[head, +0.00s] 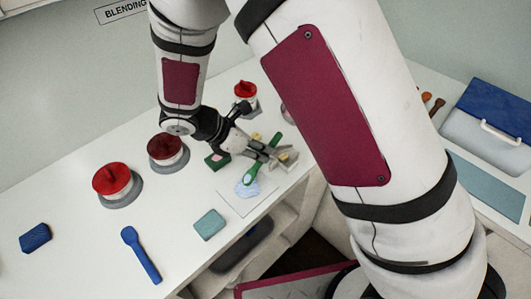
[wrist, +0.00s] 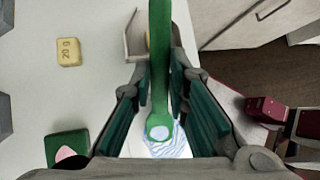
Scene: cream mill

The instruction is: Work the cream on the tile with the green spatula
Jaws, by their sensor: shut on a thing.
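The green spatula (head: 252,173) is held in my gripper (head: 270,153), its broad end low over the cream. In the wrist view the spatula (wrist: 160,60) runs between the fingers of my gripper (wrist: 157,75), which are shut on its handle. The pale blue-white streaky cream (head: 247,190) lies on the white tile (head: 238,206). The cream also shows under the spatula end in the wrist view (wrist: 178,148). I cannot tell whether the spatula end touches the cream. Part of the tile is hidden by the gripper in the wrist view.
A teal block (head: 209,224) lies left of the tile near the front edge. A blue spatula (head: 141,255) and a blue block (head: 35,237) lie further left. Red-topped pots (head: 112,180) stand behind. A yellow 20 g weight (wrist: 69,52) and a green pink-marked block (wrist: 62,140) lie near the gripper.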

